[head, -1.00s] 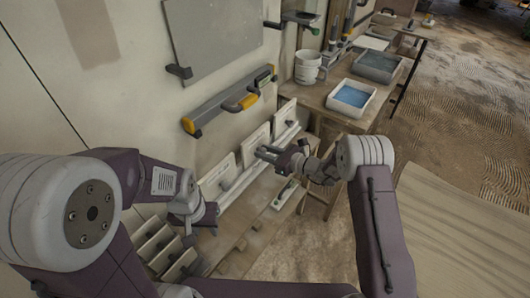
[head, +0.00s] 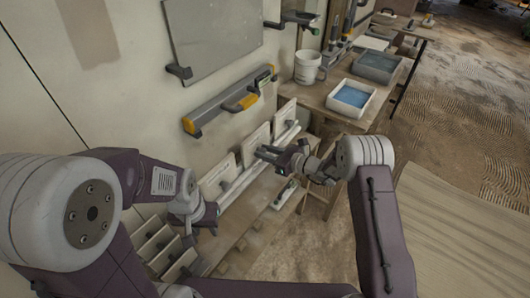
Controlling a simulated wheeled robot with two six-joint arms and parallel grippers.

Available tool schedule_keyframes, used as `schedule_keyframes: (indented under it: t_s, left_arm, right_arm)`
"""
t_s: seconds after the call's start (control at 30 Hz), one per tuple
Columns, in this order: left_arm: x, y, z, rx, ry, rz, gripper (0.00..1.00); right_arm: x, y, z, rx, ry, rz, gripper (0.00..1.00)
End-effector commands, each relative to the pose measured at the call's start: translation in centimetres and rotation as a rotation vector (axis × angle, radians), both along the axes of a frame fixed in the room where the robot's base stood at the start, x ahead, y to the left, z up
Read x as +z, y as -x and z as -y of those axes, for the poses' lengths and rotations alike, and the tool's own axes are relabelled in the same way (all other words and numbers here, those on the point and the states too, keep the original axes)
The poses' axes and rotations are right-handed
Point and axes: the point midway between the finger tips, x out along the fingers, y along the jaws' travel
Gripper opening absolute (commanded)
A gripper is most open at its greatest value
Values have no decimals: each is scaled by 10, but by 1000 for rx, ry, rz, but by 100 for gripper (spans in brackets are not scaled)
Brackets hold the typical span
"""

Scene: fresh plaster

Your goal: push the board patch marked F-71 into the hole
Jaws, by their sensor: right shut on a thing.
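Several pale board patches stand in a row on a ledge against the wall: a near one (head: 216,178), a middle one (head: 255,140) and a far one (head: 284,117). Their markings are too small to read, so I cannot tell which is F-71. My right gripper (head: 266,153) is at the front of the middle patch, shut on what looks like its grip; its fingers partly hide the contact. My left gripper (head: 211,217) is low beside the near patch, and its fingers are too hidden to judge. I cannot make out a hole in the wall.
A yellow-ended level (head: 225,101) and a grey panel (head: 212,42) are on the wall above. A white mug-like bucket (head: 308,67) and a tray with blue liquid (head: 351,98) stand on the bench behind. Slatted pieces (head: 160,243) lie low at left. The floor at right is open.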

Motion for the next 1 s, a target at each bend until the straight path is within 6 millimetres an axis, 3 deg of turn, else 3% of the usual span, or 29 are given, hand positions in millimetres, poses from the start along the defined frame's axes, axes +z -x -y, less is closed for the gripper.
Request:
schedule_keyframes:
  t_s: [0.17, 0.7, 1.0]
  left_arm:
    - [2, 0, 0, 0, 0, 0, 36]
    - [31, 0, 0, 0, 0, 0, 36]
    - [29, 0, 0, 0, 0, 0, 36]
  right_arm:
    - [2, 0, 0, 0, 0, 0, 0]
    - [46, 0, 0, 0, -1, 1, 0]
    - [46, 0, 1, 0, -1, 1, 0]
